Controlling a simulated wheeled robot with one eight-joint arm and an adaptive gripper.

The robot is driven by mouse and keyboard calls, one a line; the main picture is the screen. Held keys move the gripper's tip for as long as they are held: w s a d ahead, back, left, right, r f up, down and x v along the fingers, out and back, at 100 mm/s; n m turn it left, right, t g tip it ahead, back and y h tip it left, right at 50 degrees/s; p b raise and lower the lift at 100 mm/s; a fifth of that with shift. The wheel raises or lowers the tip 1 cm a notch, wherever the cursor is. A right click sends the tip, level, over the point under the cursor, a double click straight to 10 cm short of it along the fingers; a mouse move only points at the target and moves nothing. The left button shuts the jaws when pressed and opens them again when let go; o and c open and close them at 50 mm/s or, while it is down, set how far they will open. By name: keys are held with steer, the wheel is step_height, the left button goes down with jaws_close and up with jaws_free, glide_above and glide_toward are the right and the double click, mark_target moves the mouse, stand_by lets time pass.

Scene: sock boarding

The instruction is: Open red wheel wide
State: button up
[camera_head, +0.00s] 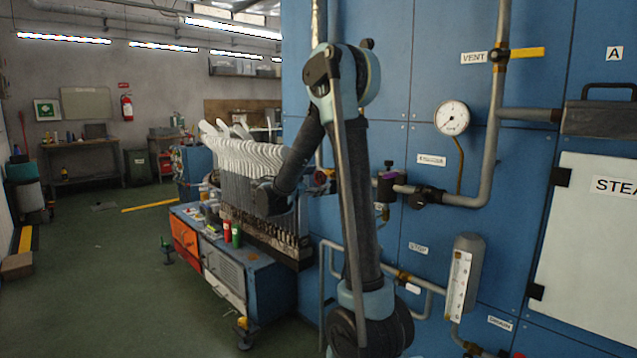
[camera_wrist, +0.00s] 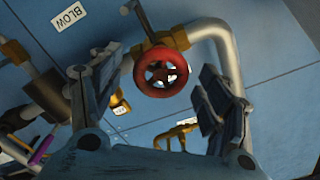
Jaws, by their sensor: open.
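The red wheel (camera_wrist: 161,72) is a small spoked handwheel on a brass valve, seen nearly face-on in the wrist view. My gripper (camera_wrist: 160,86) is open, with one dark finger to the left of the wheel and the other to its right. The wheel shows in the gap between the fingers, and I see a gap on both sides, with no clear contact. How far the fingertips are from the wheel in depth I cannot tell. In the head view my own arm covers much of this area, and I cannot make out the gripper or wheel clearly.
A grey pipe (camera_wrist: 222,48) bends close behind the right finger. A BLOW label (camera_wrist: 69,17) is on the blue panel, with brass fittings (camera_wrist: 178,133) lower down. In the head view, a rack of white socks (camera_head: 240,152) stands left of my arm; the floor further left is open.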

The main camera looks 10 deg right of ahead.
steer(key=shift+x, duration=0.95)
steer(key=c, duration=1.1)
steer(key=shift+o, duration=0.2)
steer(key=shift+n, duration=0.3)
